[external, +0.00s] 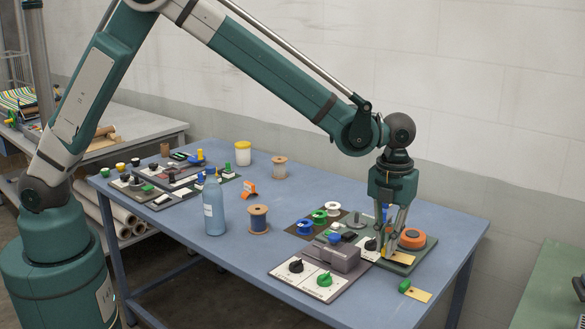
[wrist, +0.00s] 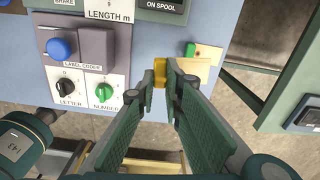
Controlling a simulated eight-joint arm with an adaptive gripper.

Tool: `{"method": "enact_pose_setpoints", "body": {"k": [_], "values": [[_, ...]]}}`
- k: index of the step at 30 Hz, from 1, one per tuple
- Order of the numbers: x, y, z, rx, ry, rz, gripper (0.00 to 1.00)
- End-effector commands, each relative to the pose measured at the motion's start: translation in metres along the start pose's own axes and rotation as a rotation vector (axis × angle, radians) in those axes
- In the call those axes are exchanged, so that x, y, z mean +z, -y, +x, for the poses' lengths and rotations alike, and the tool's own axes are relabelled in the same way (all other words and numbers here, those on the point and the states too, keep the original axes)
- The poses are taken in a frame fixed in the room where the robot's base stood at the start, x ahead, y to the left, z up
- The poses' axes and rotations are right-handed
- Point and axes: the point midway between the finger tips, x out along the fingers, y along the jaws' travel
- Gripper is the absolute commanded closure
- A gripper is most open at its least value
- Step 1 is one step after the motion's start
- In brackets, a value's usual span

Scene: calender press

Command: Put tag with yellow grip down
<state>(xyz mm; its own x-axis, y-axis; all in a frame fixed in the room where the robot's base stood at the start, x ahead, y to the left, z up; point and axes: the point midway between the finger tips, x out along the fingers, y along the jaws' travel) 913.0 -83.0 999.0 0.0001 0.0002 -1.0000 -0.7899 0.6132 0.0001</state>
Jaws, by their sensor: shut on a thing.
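My gripper (external: 388,252) is above the front right part of the table, beside the orange-ringed panel. In the wrist view my gripper (wrist: 160,75) is shut on the yellow grip (wrist: 159,72). A small yellowish plate (external: 402,259) shows beside the fingertips in the external view; I cannot tell whether it touches the surface below.
The label coder (wrist: 75,55) has a blue knob and black and green dials; it also shows in the external view (external: 332,256). An orange ring (external: 412,239) and several spools stand close by. A blue bottle (external: 213,204) is farther left. The table's front edge is close.

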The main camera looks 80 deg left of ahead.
Motion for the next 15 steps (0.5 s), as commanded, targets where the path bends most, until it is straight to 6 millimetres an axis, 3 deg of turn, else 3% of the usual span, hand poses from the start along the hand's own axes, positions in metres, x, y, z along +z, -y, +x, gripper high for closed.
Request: {"method": "enact_pose_setpoints", "body": {"k": [3, 15], "values": [[0.028, -0.027, -0.001, 0.000, 0.000, -0.060, 0.97], [0.107, -0.120, -0.002, 0.000, 0.000, -0.256, 0.97]]}}
